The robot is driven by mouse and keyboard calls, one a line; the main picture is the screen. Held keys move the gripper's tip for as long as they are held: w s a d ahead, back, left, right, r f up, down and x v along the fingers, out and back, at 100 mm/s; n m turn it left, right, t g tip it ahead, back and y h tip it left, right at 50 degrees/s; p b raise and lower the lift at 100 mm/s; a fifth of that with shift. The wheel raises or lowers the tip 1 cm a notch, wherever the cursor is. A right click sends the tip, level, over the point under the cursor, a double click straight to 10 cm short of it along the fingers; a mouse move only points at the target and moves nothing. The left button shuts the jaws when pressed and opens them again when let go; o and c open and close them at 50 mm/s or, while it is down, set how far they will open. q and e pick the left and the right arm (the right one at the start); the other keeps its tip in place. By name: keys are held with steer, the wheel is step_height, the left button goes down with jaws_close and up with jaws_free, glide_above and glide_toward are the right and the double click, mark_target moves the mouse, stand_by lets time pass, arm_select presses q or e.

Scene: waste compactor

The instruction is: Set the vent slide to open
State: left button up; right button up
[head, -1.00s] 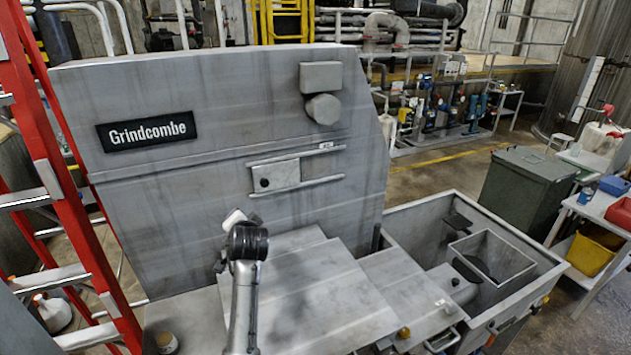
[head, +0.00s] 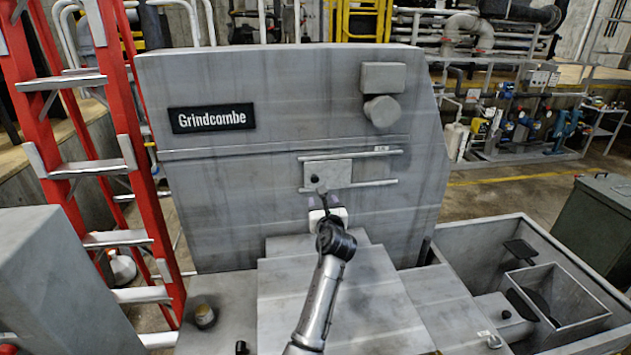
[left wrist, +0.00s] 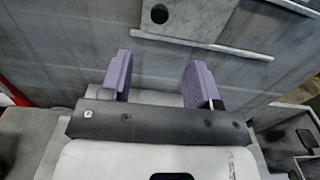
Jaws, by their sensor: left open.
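The vent slide (head: 337,174) is a flat grey plate with a round black knob (head: 314,178) near its left side. It sits at the left end of two horizontal rails on the grey machine's front. A small label (head: 381,149), too small to read, is at the upper rail's right end. My left gripper (head: 327,203) is just below the plate in the head view. The left wrist view shows its two purple fingers (left wrist: 160,76) spread and empty, with the slide plate (left wrist: 195,14) and the knob (left wrist: 159,14) beyond them. My right gripper is not in view.
A stepped grey housing (head: 330,285) lies below the panel. A red ladder (head: 110,160) stands at the left. An open grey bin (head: 470,240) is at the right.

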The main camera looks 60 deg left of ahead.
mark_target(315, 179)
arm_select(q)
steer(key=b+x, duration=0.9)
steer(key=x, duration=0.2)
steer(key=shift+a+f, duration=0.1)
steer(key=shift+f, duration=0.1)
steer(key=shift+b+x, duration=1.1)
steer(key=shift+x, duration=0.05)
steer(key=shift+r, duration=0.2)
jaws_close()
